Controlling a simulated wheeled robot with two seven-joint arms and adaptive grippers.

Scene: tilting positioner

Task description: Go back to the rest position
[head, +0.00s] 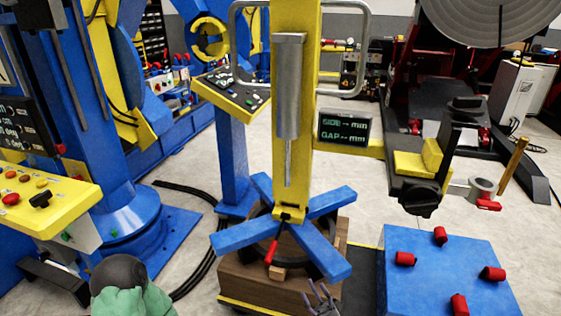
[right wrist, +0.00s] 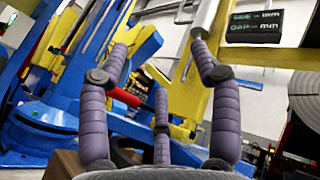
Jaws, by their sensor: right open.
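My right gripper (head: 322,296) shows at the bottom edge of the head view, just in front of the wooden base of the yellow column. In the right wrist view its purple-grey fingers (right wrist: 160,72) are spread apart with nothing between them. The yellow column (head: 297,105) carries a grey cylinder (head: 289,90) with a thin rod pointing down. Below it is a blue cross-shaped fixture (head: 322,260) with a red-handled part (head: 271,252). My left gripper is not seen.
A blue block with red knobs (head: 415,285) stands at right. A screen (head: 344,129) reads SIDE and GAP with dashes. A yellow control panel (head: 45,195) is at left. A dark round shape over green (head: 130,290) is cut off at bottom left.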

